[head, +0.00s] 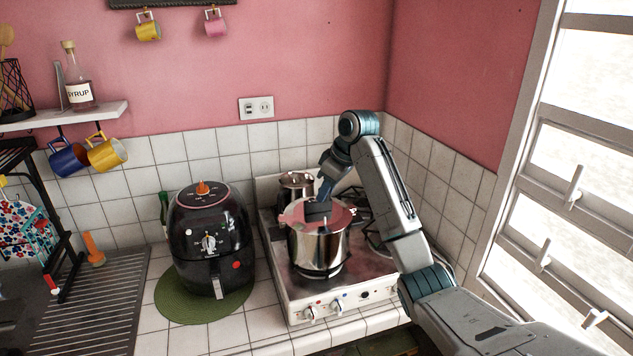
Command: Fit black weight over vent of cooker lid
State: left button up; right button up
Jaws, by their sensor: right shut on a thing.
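A steel cooker (318,248) stands on the front of the white stove. Its lid (341,217) is on top and shows pinkish reflections. My right gripper (317,217) reaches down from above to the middle of the lid and is shut on the black weight. The weight is too small and too covered by the dark gripper to make out, and the vent is hidden too. I cannot tell whether the weight touches the vent. My left gripper is not in view.
The stove (290,292) has a second steel pot (296,182) behind the cooker. A black air fryer (209,240) on a green mat (172,305) stands to the left. The tiled wall is close behind, and a window (560,160) is at right.

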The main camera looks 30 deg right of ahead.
aim_at(328, 224)
jog(key=shift+w+f, duration=0.1)
jog(key=shift+w, duration=0.15)
jog(key=shift+s+f, duration=0.85)
jog(key=shift+f, duration=0.1)
jog(key=shift+x, duration=1.15)
jog(key=shift+d, duration=0.15)
jog(key=shift+s, duration=0.1)
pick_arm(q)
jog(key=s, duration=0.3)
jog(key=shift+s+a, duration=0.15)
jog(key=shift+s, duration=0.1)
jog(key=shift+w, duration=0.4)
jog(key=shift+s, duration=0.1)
pick_arm(e)
jog(key=shift+f, duration=1.25)
